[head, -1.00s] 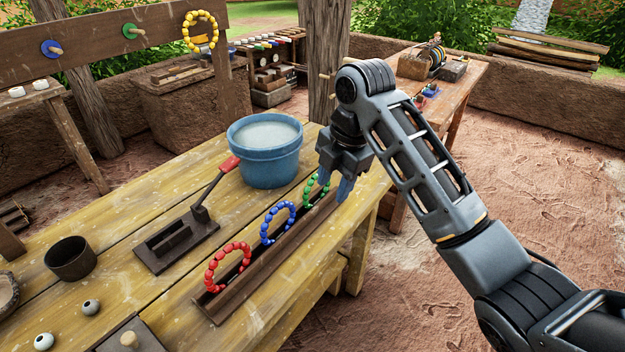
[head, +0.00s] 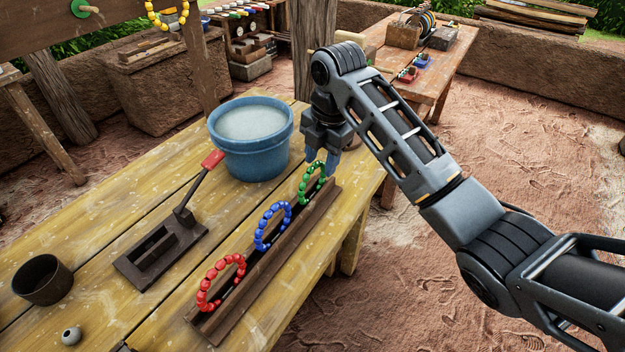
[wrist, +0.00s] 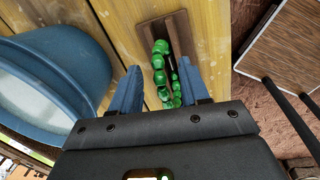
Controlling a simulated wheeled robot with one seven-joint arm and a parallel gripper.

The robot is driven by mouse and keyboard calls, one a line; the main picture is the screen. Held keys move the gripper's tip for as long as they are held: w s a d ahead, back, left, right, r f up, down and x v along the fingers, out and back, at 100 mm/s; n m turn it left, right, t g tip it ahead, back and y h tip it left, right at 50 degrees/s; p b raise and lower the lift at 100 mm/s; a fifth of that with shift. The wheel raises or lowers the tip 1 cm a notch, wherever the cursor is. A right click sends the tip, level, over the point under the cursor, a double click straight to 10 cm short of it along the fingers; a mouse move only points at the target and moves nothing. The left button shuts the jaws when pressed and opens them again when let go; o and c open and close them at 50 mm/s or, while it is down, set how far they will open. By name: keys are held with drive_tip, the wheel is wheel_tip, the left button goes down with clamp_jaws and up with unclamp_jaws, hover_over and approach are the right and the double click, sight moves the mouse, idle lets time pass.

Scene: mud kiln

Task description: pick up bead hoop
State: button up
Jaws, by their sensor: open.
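A green bead hoop (head: 312,182) stands upright in the far end of a dark slotted wooden rack (head: 270,268). A blue bead hoop (head: 272,226) and a red bead hoop (head: 220,282) stand nearer in the same rack. A yellow bead hoop (head: 168,14) hangs at the upper left, partly cut off. My gripper (head: 333,160) is open and points down at the green hoop's far side. In the wrist view, the green hoop (wrist: 160,72) shows between my blue fingers (wrist: 159,80), apart from both; its lower part is hidden by the gripper body.
A blue bucket (head: 251,138) of pale liquid stands close to the left of my gripper. A dark press with a red handle (head: 163,250) and a dark cup (head: 42,280) are on the table (head: 120,225). The table's right edge lies close beside the rack.

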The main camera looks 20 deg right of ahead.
drive_tip(key=shift+a+f, duration=0.1)
drive_tip(key=shift+f, duration=0.75)
clamp_jaws()
